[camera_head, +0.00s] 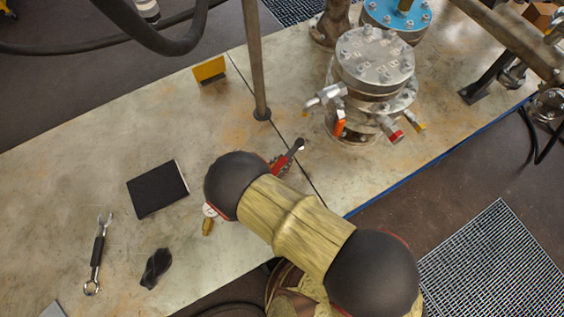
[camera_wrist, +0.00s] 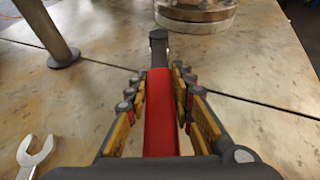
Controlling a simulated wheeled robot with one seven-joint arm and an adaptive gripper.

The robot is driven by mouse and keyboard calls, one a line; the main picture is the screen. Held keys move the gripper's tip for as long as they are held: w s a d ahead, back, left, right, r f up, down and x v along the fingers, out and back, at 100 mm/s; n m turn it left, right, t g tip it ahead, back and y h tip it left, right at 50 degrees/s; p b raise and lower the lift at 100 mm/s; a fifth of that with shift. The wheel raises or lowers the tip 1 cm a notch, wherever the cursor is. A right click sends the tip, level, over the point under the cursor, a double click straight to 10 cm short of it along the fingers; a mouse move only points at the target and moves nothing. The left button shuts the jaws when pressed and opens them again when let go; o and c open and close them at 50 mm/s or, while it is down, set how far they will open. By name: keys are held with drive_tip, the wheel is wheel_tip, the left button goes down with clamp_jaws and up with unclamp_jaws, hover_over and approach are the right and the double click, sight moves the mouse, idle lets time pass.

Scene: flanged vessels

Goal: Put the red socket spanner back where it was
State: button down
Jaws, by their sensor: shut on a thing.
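The red socket spanner (camera_wrist: 160,115) has a red handle and a dark grey head. My gripper (camera_wrist: 159,85) is shut on its handle, with the jointed fingers on both sides and the head pointing away towards the vessel. In the head view the red spanner (camera_head: 279,162) shows just beyond my arm, over the metal table (camera_head: 60,170) near a dark seam. My arm hides most of my gripper there. I cannot tell whether the spanner touches the table.
A flanged vessel (camera_head: 375,62) with valves stands beyond the spanner, and a metal post (camera_head: 256,65) stands to its left. A black notebook (camera_head: 158,188), a combination spanner (camera_head: 97,250), a dark crumpled item (camera_head: 156,268) and a brass-fitted gauge (camera_head: 208,226) lie left of my arm.

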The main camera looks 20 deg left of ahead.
drive_tip(key=shift+f+b, duration=0.45)
drive_tip(key=shift+f, duration=0.1)
drive_tip(key=c, duration=1.5)
unclamp_jaws()
drive_tip(key=shift+o, duration=0.2)
drive_tip(key=shift+s, duration=0.1)
drive_tip(key=v, duration=0.7)
drive_tip(key=shift+s, duration=0.15)
